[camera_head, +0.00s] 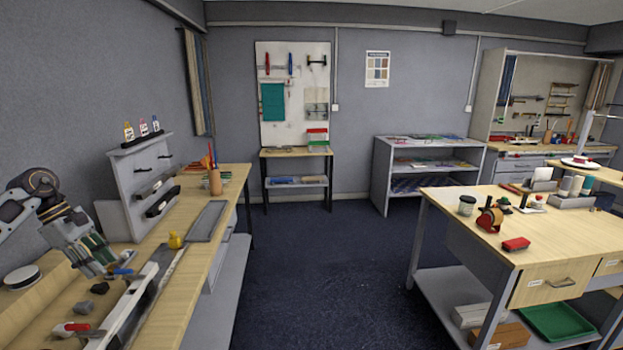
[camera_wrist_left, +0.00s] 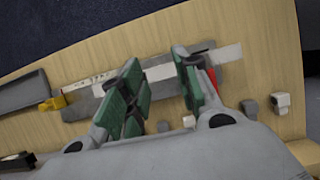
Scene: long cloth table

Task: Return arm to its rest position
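My left arm comes in from the left in the head view, and its gripper (camera_head: 108,264) is over the long wooden table (camera_head: 181,286). In the left wrist view the two green-padded fingers of the left gripper (camera_wrist_left: 157,62) stand apart, with a pale strip on the table visible between them. Nothing shows held between them. My right arm and right gripper are not in view.
Near the gripper lie a grey block (camera_head: 83,307), a red-handled tool (camera_head: 72,329) and a long metal rail (camera_head: 135,305). Open floor (camera_head: 325,265) lies to the right.

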